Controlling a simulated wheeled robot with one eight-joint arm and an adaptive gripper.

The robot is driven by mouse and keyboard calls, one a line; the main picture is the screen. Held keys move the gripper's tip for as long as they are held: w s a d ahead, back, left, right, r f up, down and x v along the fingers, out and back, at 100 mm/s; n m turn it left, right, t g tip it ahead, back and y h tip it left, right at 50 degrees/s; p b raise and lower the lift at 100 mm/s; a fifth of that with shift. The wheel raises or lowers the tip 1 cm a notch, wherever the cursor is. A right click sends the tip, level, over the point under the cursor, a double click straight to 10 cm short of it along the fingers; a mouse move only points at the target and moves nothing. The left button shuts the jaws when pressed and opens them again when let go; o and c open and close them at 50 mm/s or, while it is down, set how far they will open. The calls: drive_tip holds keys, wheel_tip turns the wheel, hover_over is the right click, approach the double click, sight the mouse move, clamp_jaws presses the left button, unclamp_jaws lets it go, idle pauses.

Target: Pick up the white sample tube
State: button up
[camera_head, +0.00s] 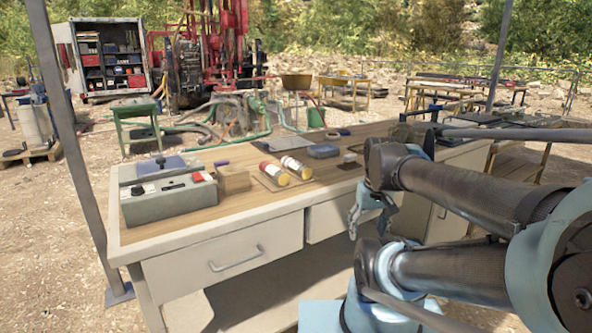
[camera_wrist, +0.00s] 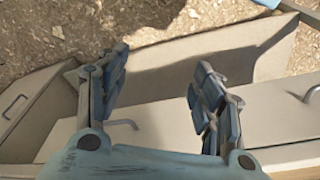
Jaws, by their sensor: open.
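The white sample tube (camera_head: 296,167) is the right one, with a yellow end toward the front. The other tube (camera_head: 273,173) looks reddish and also has a yellow end. My gripper (camera_head: 360,216) hangs in front of the bench by its drawers, right of and lower than the tubes. In the wrist view my gripper (camera_wrist: 160,62) is open with nothing between its fingers. No tube shows in that view.
A blue item (camera_head: 323,151) and a tape roll lie behind and to the right. Drawer handles (camera_head: 236,259) stick out in front.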

drive_tip(key=w+a+r+n+g, duration=0.1)
drive_tip(key=w+a+r+n, duration=0.35)
drive_tip(key=w+r, duration=1.1)
wheel_tip(320, 180, up, 9)
drive_tip(key=n+g+y, duration=0.1)
drive_tip(key=n+g, duration=0.1)
hover_over(297, 162)
drive_tip(key=w+d, duration=0.2)
drive_tip(key=d, duration=0.1)
drive_tip(key=f, duration=0.4)
drive_tip(key=s+a+f, duration=0.1)
drive_tip(key=f, duration=0.6)
drive_tip(key=shift+s+a+f, duration=0.25)
drive_tip(key=shift+a+f, duration=0.05)
drive_tip(key=f, duration=0.2)
drive_tip(key=a+f, duration=0.1)
drive_tip(key=shift+w+a+f, duration=0.1)
drive_tip(key=shift+a+f, duration=0.05)
drive_tip(key=shift+f, duration=0.85)
clamp_jaws()
